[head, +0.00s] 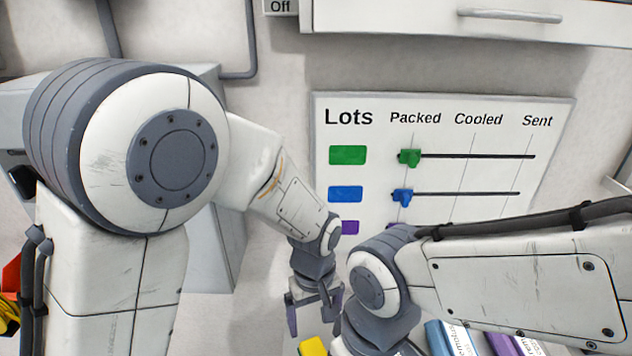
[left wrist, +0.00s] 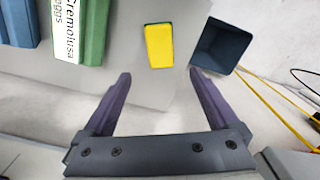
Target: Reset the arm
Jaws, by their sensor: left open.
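My left arm comes in from the left in the head view and hangs down in front of the board. Its gripper (head: 315,305) points downward, open and empty. In the left wrist view the two purple fingers (left wrist: 160,73) stand wide apart with nothing between them. My right arm reaches in from the right in the head view. Its wrist overlaps the lower middle of the picture, and its fingers do not show.
A "Lots" board (head: 500,108) hangs behind the arms, its green (head: 410,157) and blue (head: 402,197) sliders at Packed. A yellow block (left wrist: 159,45) lies beside a dark open bin (left wrist: 218,45). Labelled green (left wrist: 95,30) and blue (left wrist: 20,22) cartons are at left.

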